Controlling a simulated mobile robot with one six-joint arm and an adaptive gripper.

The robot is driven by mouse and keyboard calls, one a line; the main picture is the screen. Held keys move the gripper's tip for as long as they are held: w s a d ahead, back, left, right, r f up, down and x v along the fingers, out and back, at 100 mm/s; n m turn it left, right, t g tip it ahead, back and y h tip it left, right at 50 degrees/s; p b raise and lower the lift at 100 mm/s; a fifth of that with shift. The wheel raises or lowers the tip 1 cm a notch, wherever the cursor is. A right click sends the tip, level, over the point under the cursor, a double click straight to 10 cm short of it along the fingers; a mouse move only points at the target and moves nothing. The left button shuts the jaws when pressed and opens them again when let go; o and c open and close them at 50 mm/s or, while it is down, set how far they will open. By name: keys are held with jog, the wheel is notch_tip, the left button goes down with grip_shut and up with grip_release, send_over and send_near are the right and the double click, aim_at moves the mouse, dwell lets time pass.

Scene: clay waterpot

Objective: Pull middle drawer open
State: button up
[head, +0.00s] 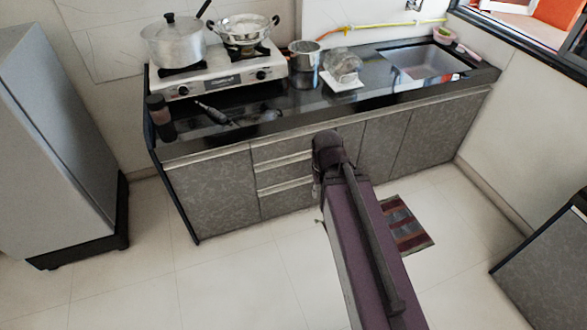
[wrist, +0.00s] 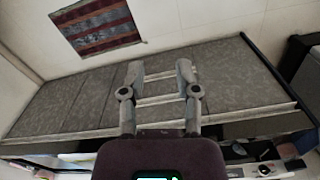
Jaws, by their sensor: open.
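The drawer stack is in the grey patterned cabinet under the counter. In the head view the middle drawer (head: 280,176) lies between the top drawer (head: 277,151) and the bottom drawer (head: 284,201), each with a pale horizontal strip along its top. All look shut. The wrist view is upside down and shows the middle drawer's strip (wrist: 160,100) between my fingers. My gripper (wrist: 160,72) is open and empty, its two fingers spread across the drawer column in the picture. I cannot tell how far they are from the front. In the head view my arm hides most of the gripper.
The black counter (head: 390,85) holds a stove (head: 222,75) with pots and, at the right, a sink (head: 425,62). A striped mat (head: 405,225) lies on the floor right of my arm. A grey fridge (head: 50,140) stands left. Floor before the drawers is clear.

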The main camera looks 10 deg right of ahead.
jog(key=w+a+f+m+t+y+b, duration=0.2)
jog(key=w+a+f+t+y+b, duration=0.15)
jog(key=w+f+b, duration=1.05)
jog(key=w+a+f+m+t+y+b, duration=0.35)
jog(key=w+f+b, duration=0.6)
jog(key=b, duration=0.85)
jog(key=w+d+f+m+t+h+b, duration=0.1)
jog(key=w+d+f+m+t+b, duration=0.4)
jog(key=b, duration=0.9)
jog(key=w+d+f+m+t+h+b, duration=0.2)
jog(key=w+d+f+m+t+b, duration=0.3)
jog(key=w+f+b, duration=0.6)
notch_tip(320, 180, down, 3)
jog(key=b, duration=0.4)
jog(key=shift+w+d+f+t, duration=0.15)
jog(key=shift+w+d+t, duration=0.05)
jog(key=shift+t, duration=0.1)
jog(key=shift+w, duration=0.1)
jog(key=x, duration=1.3)
jog(key=shift+w, duration=0.3)
grip_shut()
